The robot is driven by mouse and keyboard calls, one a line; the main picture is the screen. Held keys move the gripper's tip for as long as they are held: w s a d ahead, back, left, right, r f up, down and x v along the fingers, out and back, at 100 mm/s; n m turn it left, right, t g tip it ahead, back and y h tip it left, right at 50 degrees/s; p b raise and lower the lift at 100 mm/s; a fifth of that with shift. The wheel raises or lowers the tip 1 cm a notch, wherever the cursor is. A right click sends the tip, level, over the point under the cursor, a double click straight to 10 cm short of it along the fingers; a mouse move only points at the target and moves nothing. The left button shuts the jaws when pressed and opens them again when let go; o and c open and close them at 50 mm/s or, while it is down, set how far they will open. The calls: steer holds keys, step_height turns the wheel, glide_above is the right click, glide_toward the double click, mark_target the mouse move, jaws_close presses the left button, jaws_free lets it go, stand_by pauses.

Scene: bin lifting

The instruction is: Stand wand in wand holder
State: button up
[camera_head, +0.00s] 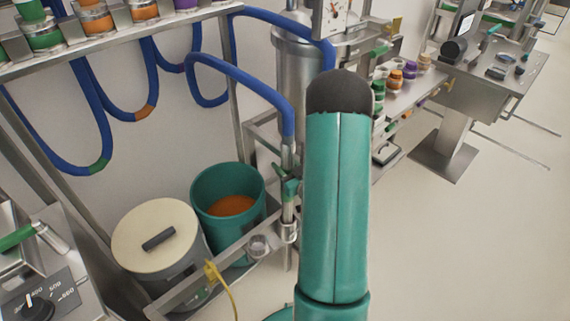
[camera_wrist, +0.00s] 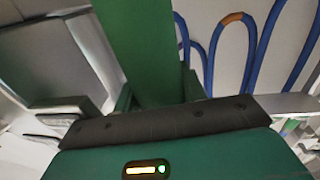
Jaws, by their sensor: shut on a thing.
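In the wrist view, my gripper (camera_wrist: 157,92) is shut on a broad green piece (camera_wrist: 145,45) that runs up out of the picture. It looks like the handle of the wand, but the rest of it is out of that view. In the head view, my arm blocks the middle and my gripper cannot be made out clearly. A thin metal wand (camera_head: 288,212) stands nearly upright just left of my arm, with a blue hose at its top and green parts midway. A metal ring bracket (camera_head: 289,232) is around or beside its lower part; I cannot tell which.
An open teal bin (camera_head: 208,186) with orange contents and a lidded bin (camera_head: 127,241) stand on a metal frame at left. Blue hoses (camera_head: 85,100) hang from a shelf. A steel tank (camera_head: 298,75) stands behind. The floor (camera_head: 450,250) at right is clear.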

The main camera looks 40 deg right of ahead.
steer(key=shift+f, duration=1.45)
stand_by(0.9)
steer(key=o, duration=1.3)
steer(key=shift+c, duration=0.2)
steer(key=s+a, duration=0.1)
steer(key=s, duration=1.2)
steer(key=shift+s+a, duration=0.35)
